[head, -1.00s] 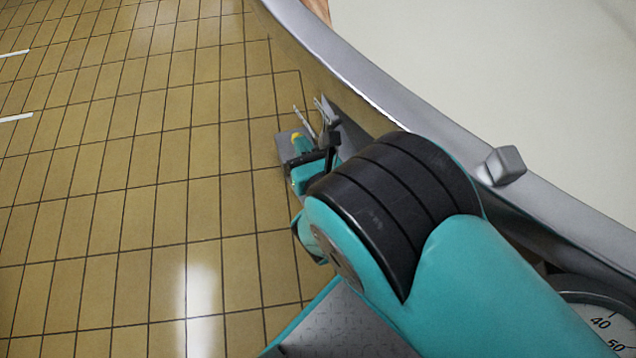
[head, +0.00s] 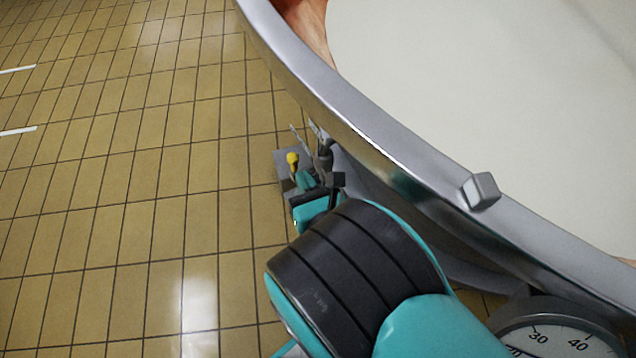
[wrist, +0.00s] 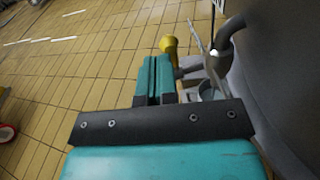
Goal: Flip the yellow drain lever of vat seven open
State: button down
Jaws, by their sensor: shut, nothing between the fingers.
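The yellow drain lever (head: 292,158) shows as a small knob at the vat's foot, low beside its wall. In the wrist view the lever's yellow end (wrist: 168,44) stands just beyond my fingertips, beside a grey metal drain pipe (wrist: 224,45) coming from the vat wall. My gripper (wrist: 154,62) is shut and empty, with its teal fingers pressed together. In the head view my gripper (head: 304,180) is just below the yellow knob. I cannot tell whether it touches the lever. The vat (head: 370,140) has a silver rim and pale contents. No vat number is visible.
A grey plate or basin (head: 284,172) lies on the floor under the drain. A round dial gauge (head: 560,342) sits on the vat's near side, and a metal block (head: 481,191) on its rim.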

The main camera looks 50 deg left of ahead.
jog(key=s+d+r+p, duration=0.1)
jog(key=d+r+p, duration=0.3)
jog(key=p, duration=1.2)
notch_tip(320, 180, up, 3)
jog(key=shift+s+d+f, duration=0.15)
jog(key=shift+s+d, duration=0.15)
jog(key=shift+s, duration=0.1)
jog(key=shift+d+f, duration=0.1)
jog(key=shift+f, duration=0.05)
